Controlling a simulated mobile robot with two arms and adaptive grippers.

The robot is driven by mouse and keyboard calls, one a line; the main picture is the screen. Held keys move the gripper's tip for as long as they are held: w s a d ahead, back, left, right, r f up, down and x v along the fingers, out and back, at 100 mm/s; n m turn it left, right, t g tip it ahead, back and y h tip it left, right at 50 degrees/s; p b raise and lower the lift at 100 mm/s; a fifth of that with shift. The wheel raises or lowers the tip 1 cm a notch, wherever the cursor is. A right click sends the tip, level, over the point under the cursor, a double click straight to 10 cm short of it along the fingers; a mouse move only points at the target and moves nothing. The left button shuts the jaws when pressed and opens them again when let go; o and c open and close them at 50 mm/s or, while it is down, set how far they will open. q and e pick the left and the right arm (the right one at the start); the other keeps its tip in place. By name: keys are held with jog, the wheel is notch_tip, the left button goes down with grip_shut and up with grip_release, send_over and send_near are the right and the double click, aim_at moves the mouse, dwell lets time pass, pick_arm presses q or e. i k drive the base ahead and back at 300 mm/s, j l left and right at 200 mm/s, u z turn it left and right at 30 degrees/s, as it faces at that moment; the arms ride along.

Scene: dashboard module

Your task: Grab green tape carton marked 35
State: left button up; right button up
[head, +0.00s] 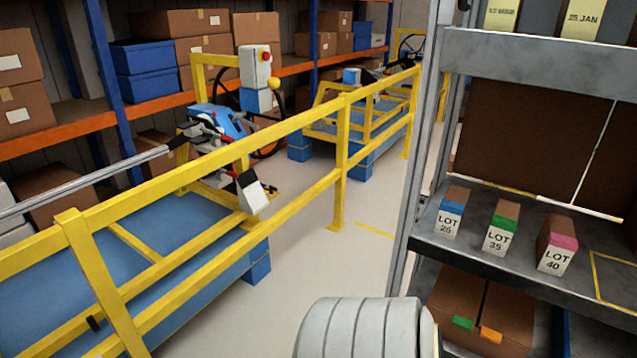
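The carton with green tape marked LOT 35 (499,239) stands upright on the middle shelf of the grey rack (540,52) at the right. It is between the blue-taped carton (448,222), whose number is hard to read, and the pink-taped carton marked LOT 40 (555,257). There are gaps between the three cartons, and their labels face me. A grey-white ribbed part of my own body shows at the bottom centre, below the shelf. Neither of my grippers can be made out in this view.
The grey rack post (412,170) stands left of the cartons. A brown box (483,312) with green and orange tabs sits on the shelf below. A yellow rail (345,150) and blue platform (150,240) fill the left. Grey floor (310,260) lies open between rail and rack.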

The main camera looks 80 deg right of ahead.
aim_at(503, 225)
jog(key=k+l+z, duration=0.15)
jog(key=k+z, duration=0.15)
jog(key=z, duration=0.2)
jog(key=k+l+z, duration=0.25)
jog(key=z, duration=2.3)
